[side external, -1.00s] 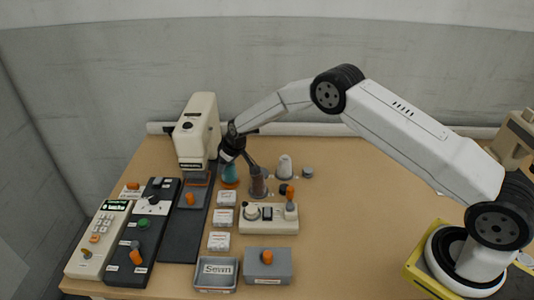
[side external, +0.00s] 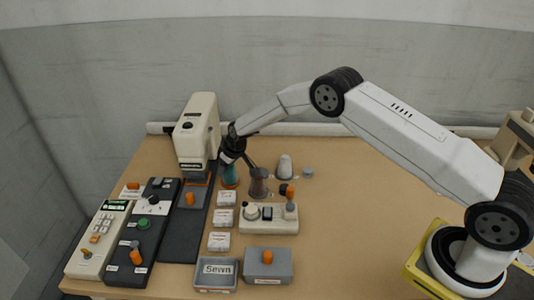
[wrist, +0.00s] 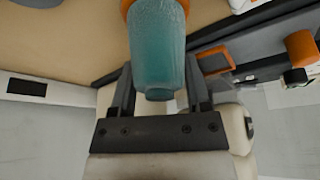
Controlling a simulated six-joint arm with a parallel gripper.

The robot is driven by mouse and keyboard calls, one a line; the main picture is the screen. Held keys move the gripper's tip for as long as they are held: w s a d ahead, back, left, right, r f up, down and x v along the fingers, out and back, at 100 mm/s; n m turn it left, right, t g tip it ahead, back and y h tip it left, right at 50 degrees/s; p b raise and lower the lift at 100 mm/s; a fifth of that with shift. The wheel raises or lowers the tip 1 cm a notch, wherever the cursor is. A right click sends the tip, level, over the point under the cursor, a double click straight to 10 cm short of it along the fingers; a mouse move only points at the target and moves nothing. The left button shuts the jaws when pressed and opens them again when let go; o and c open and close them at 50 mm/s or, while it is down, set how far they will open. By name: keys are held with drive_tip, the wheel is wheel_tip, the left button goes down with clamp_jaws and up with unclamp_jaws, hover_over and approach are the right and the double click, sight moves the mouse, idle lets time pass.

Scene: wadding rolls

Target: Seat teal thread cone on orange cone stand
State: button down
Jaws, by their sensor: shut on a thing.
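The teal thread cone (side external: 230,175) stands roughly upright left of the brown cone, beside the sewing machine. My gripper (side external: 239,165) is shut on it from above. In the wrist view the teal cone (wrist: 158,50) sits between the two fingers of my gripper (wrist: 160,88), narrow end towards the palm. Orange of the cone stand (wrist: 127,6) shows at the cone's wide far end. In the side view only a little orange shows at the cone's foot. I cannot tell whether the cone rests fully on the stand.
A cream sewing machine (side external: 197,130) stands close on the left. A brown cone (side external: 258,184) is close on the right, with a pale cone (side external: 285,165) beyond it. White labelled boxes (side external: 226,198) and a control box (side external: 268,218) lie in front.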

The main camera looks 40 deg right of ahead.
drive_tip(key=shift+f, duration=0.1)
idle(0.3)
unclamp_jaws()
drive_tip(key=shift+r, duration=4)
